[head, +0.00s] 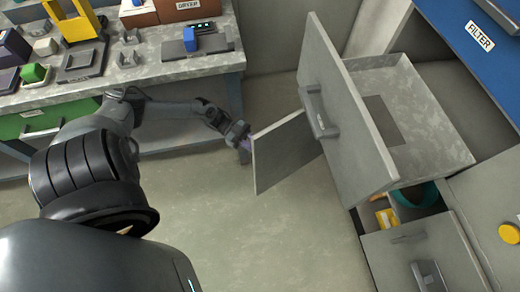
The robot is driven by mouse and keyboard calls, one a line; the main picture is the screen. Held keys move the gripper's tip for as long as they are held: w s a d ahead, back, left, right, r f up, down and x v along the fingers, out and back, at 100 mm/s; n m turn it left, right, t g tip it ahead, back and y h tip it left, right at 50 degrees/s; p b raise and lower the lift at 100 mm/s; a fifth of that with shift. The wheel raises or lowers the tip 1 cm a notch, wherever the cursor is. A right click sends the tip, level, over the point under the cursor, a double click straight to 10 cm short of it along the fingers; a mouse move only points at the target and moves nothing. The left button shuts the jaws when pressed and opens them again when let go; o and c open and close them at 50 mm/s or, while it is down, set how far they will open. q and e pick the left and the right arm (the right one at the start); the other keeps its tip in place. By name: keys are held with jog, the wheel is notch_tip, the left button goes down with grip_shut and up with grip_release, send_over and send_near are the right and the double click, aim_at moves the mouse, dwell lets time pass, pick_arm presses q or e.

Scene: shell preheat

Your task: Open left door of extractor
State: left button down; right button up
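A grey door panel (285,152) stands swung out from the grey cabinet on the right, partly hidden behind the front of a pulled-out drawer. It looks like the extractor's left door, but no label shows on it. My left arm reaches across from the left, and its gripper (242,138) is at the panel's free left edge. A small purple patch shows at the fingertips there. The gripper is too small and dark to tell whether its fingers are closed on the edge. My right gripper is not in view.
The pulled-out drawer (432,125) with a handled front (345,120) juts out above the panel. A lower drawer (425,255) is open, with yellow and teal items inside. A workbench (150,72) with several objects stands at the back left. The floor (260,230) between is clear.

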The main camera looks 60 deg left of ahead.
pick_arm(q)
jog(key=shift+a, duration=0.4)
jog(key=c, duration=1.1)
grip_release()
